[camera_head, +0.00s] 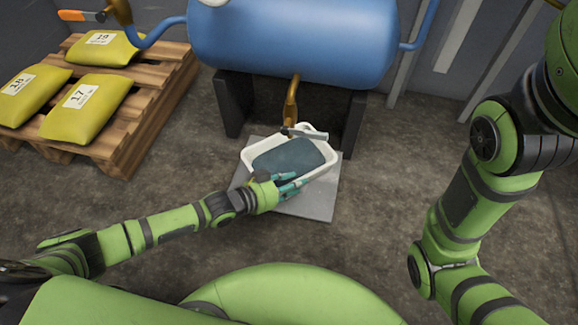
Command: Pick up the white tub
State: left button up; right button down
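The white tub (249,153) sits on a grey slab below the blue tank, with dark bluish liquid (290,157) inside it. My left gripper (292,183) is at the tub's near rim. Its teal fingers lie to either side of or along that rim, and they hide part of it. I cannot tell whether the fingers are closed on the rim. My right arm stands at the right side of the view, and its gripper is out of view.
The blue tank (290,40) on dark supports overhangs the tub, with a brass tap (291,100) and a grey lever (303,132) just above it. The grey slab (312,203) is flat. A wooden pallet (150,110) with yellow sacks (88,105) stands at left. Floor at right is clear.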

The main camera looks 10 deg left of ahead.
pick_arm(q)
grip_shut()
jog(key=shift+r, duration=0.15)
